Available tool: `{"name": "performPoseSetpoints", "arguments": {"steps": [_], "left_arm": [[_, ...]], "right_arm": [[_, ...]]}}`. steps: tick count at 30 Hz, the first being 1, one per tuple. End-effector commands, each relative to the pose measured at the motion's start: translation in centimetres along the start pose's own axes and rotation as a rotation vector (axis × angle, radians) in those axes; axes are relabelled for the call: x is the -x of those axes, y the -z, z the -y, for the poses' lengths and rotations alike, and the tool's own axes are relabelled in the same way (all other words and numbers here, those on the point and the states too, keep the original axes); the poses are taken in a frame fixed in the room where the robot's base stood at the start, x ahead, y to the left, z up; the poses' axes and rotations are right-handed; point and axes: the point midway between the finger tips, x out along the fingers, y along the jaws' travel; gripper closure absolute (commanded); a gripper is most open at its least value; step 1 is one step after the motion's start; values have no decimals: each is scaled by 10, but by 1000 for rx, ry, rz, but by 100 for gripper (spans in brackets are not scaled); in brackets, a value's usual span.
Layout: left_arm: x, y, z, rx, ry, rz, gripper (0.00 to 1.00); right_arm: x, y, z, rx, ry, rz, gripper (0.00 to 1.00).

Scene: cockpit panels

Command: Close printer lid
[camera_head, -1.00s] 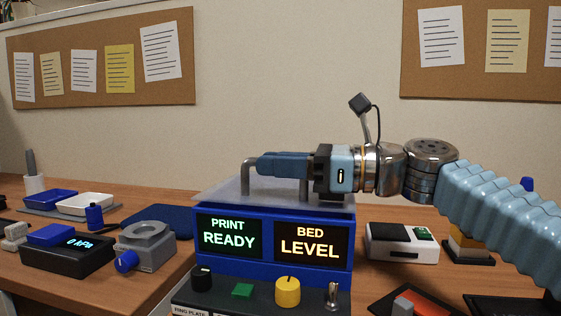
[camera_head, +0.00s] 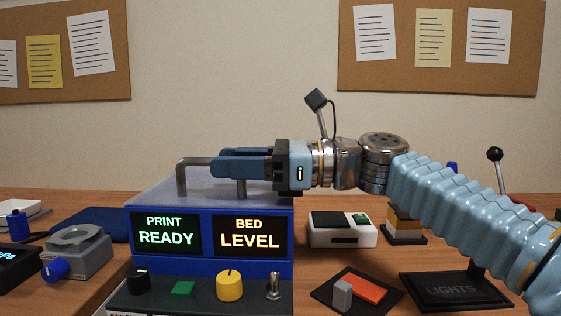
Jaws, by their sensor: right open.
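The printer (camera_head: 210,264) is a blue box with two lit screens reading PRINT READY and BED LEVEL. Its grey translucent lid (camera_head: 150,192) lies flat across the top of the box. A grey bar handle (camera_head: 182,176) stands up from the lid. My right gripper (camera_head: 216,163) is open at the handle's upper bar, its blue fingers pointing left. The fingers cover part of the bar, so I cannot tell whether they touch it. My left gripper is out of view.
Knobs and a toggle switch (camera_head: 273,287) sit on the black panel below the screens. A white device (camera_head: 342,229), a red-and-black pad (camera_head: 358,290) and a LIGHTS panel (camera_head: 455,291) are to the right. A grey ring-topped device (camera_head: 77,250) stands to the left.

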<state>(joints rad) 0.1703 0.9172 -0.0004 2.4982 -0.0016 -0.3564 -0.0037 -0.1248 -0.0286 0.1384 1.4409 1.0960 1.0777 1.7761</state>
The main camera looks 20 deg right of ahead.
Motion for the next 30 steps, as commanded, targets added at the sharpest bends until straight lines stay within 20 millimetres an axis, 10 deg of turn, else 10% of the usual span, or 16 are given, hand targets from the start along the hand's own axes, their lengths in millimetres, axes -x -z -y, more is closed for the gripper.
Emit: {"name": "performPoseSetpoints", "arguments": {"steps": [13, 30], "left_arm": [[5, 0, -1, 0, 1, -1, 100], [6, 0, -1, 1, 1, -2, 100]], "right_arm": [[97, 0, 1, -1, 4, 0, 60], [108, 0, 0, 0, 1, 0, 60]]}}
